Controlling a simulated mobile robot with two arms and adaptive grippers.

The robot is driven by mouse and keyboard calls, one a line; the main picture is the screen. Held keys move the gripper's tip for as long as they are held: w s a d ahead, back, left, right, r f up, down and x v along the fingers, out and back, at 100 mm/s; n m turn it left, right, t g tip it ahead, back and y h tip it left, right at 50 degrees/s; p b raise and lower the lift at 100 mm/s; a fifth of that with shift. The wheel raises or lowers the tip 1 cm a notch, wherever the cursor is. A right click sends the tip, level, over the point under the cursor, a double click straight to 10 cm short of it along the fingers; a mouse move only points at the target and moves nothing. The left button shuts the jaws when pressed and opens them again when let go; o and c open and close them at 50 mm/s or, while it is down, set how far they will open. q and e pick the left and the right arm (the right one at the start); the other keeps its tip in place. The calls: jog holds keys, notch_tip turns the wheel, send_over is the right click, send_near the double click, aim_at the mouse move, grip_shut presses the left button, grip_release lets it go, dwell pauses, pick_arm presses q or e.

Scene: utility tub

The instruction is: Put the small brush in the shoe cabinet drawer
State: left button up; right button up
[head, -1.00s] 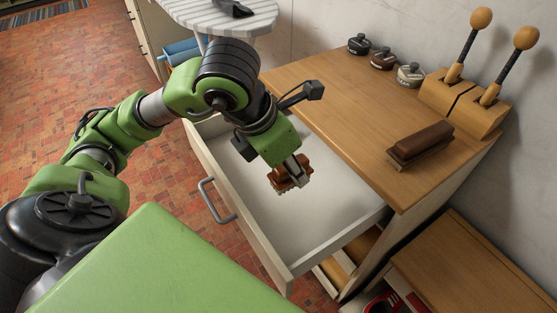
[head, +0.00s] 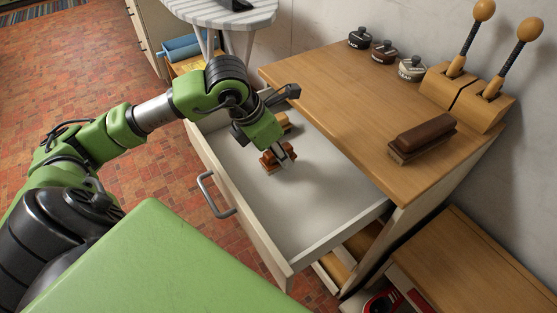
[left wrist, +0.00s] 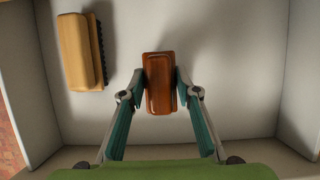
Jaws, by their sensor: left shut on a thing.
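The small brush (head: 270,161), with a glossy reddish-brown back, is inside the open shoe cabinet drawer (head: 330,215). My left gripper (head: 287,154) is shut on it, low over the drawer floor. In the left wrist view the small brush (left wrist: 159,88) sits between the two fingertips of my left gripper (left wrist: 161,76). I cannot tell whether it touches the floor. A lighter wooden brush (left wrist: 77,52) with dark bristles lies in the drawer to its left, partly hidden by my arm in the head view. My right gripper is not in view.
On the cabinet top (head: 330,105) are a dark brown brush (head: 425,135), several small polish jars (head: 383,52) along the back and a wooden block with two handled tools (head: 468,98). The drawer's front half is bare. A low wooden unit (head: 455,262) stands at the right.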

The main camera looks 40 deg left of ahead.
pick_arm(q)
jog(key=shift+f, duration=1.15)
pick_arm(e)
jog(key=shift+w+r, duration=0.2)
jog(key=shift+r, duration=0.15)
pick_arm(q)
jog(key=shift+d, duration=0.1)
jog(key=o, duration=1.2)
jog(key=shift+s, duration=0.1)
jog(key=shift+o, duration=0.4)
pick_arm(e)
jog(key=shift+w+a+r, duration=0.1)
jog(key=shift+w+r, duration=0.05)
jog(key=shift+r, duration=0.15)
pick_arm(q)
jog(key=shift+r, duration=0.35)
jog(key=p+v, duration=0.1)
jog(key=v, duration=1)
jog(key=shift+r, duration=0.2)
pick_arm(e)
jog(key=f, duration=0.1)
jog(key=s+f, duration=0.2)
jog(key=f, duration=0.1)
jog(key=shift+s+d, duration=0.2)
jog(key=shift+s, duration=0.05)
pick_arm(q)
jog(key=shift+s, duration=0.15)
